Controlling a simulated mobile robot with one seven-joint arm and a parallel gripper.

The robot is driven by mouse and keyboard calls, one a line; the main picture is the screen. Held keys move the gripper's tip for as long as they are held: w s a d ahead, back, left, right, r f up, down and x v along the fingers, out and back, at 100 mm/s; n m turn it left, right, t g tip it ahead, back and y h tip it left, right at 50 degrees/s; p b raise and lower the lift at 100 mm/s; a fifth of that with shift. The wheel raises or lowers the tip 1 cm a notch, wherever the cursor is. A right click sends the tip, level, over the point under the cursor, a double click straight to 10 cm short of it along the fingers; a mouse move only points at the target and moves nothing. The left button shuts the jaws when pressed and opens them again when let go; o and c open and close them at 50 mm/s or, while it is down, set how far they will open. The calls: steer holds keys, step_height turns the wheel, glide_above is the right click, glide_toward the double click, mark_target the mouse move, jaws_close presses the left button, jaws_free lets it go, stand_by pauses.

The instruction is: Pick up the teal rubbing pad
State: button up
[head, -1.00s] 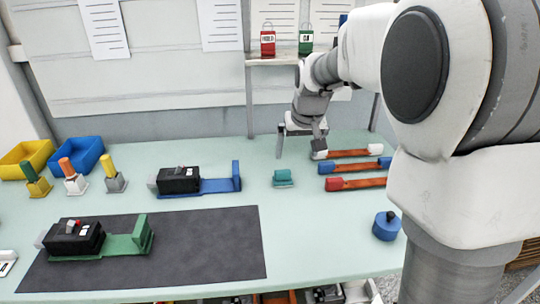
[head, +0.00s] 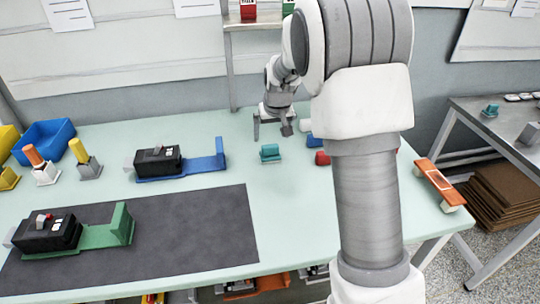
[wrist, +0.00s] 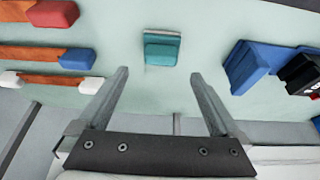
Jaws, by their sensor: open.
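The teal rubbing pad (head: 270,153) sits on the pale green bench top, right of the blue fixture. My gripper (head: 272,128) is open and empty, behind the pad in the head view. In the wrist view the two fingers (wrist: 160,75) are spread wide, and the pad lies ahead of the gap between them, untouched. The height of the fingertips above the bench is hard to tell.
A blue fixture (head: 210,165) with a black breaker (head: 158,160) stands left of the pad. Red-brown bars with coloured ends (wrist: 30,53) lie on the other side, mostly hidden by my arm in the head view. Another small teal item (head: 490,110) is on a side table.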

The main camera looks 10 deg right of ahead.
mark_target(270, 145)
steer(key=x, duration=0.8)
steer(key=shift+b, duration=0.35)
steer(key=c, duration=1.2)
steer(key=shift+r, duration=0.1)
step_height(270, 145, up, 4)
steer(key=shift+r+p, duration=0.2)
steer(key=shift+p, duration=0.15)
steer(key=s+d+r, duration=0.2)
steer(key=d, duration=0.1)
steer(key=s+d+r, duration=0.2)
steer(key=d, duration=0.1)
steer(key=s+d+r, duration=0.1)
steer(key=d+r, duration=0.1)
steer(key=d, duration=0.2)
steer(key=shift+s+r, duration=0.2)
steer(key=shift+s, duration=0.2)
